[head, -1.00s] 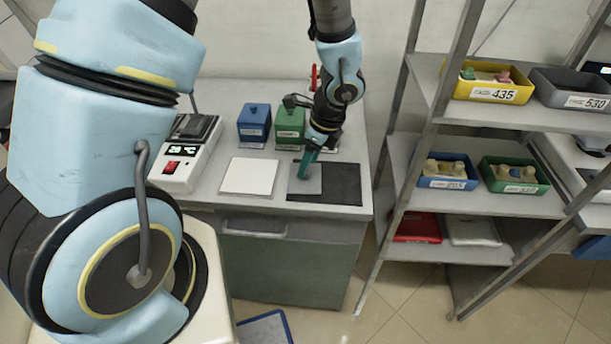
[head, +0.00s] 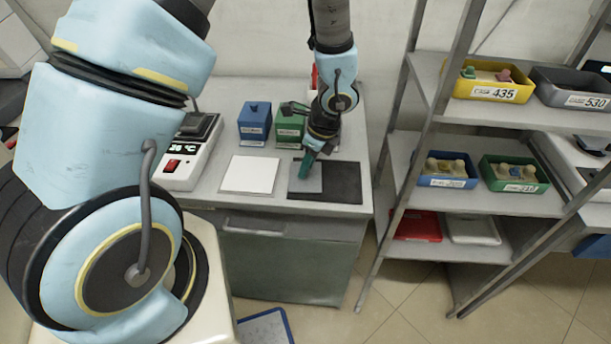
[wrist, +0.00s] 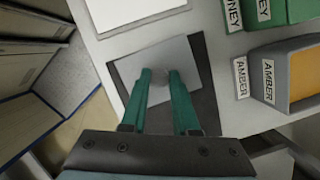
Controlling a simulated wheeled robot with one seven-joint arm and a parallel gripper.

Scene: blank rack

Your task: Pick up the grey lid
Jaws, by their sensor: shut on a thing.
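The grey lid (head: 311,184) is a flat square plate over the left part of a dark mat (head: 345,185) on the bench. It also shows in the wrist view (wrist: 186,52), with a small round knob at its middle. My gripper (head: 306,168) has green fingers pointing down onto the lid. In the wrist view my gripper (wrist: 161,76) has its fingertips on both sides of the knob, shut on it. The fingers partly cover the knob and the near part of the lid. I cannot tell whether the lid touches the mat or is slightly above it.
A white square plate (head: 249,175) lies left of the mat. Blue (head: 254,124) and green (head: 290,127) boxes stand behind it. A device with a red switch (head: 181,160) is at the bench's left. A shelf rack (head: 450,205) with bins stands to the right.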

